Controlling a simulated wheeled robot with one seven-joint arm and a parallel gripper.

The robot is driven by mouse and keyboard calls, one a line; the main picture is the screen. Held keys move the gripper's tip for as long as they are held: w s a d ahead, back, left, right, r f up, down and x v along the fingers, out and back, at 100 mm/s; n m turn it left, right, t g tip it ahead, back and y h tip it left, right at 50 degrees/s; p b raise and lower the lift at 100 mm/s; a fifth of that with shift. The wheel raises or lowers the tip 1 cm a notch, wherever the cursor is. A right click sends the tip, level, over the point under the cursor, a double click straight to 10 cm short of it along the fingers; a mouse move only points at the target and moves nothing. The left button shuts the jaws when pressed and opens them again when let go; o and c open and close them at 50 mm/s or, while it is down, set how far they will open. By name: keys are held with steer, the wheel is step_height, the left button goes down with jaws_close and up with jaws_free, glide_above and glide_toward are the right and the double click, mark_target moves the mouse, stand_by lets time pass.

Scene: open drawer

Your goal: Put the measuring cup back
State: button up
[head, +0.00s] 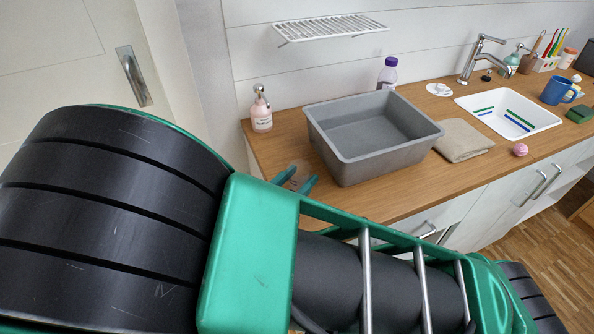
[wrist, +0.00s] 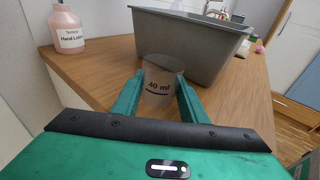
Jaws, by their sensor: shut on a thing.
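The measuring cup (wrist: 162,72) is a clear, see-through cup marked "40 ml" in the wrist view. My gripper (wrist: 157,88) is shut on it, with one green finger on each side. In the head view my gripper (head: 296,180) is at the left part of the wooden counter, just left of the grey basin; the cup is hard to make out there. The cup looks upright; I cannot tell whether it touches the counter.
The grey basin (head: 352,163) stands close to the right of my gripper, and a pink lotion bottle (head: 261,114) is behind it to the left. A folded cloth (head: 463,141), a sink (head: 527,127) and a blue mug (head: 556,91) are farther right. A wire shelf (head: 330,28) hangs above.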

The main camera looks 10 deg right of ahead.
steer(key=shift+f, duration=0.1)
steer(key=o, duration=1.1)
steer(key=v, duration=1.2)
steer(key=shift+s, duration=0.1)
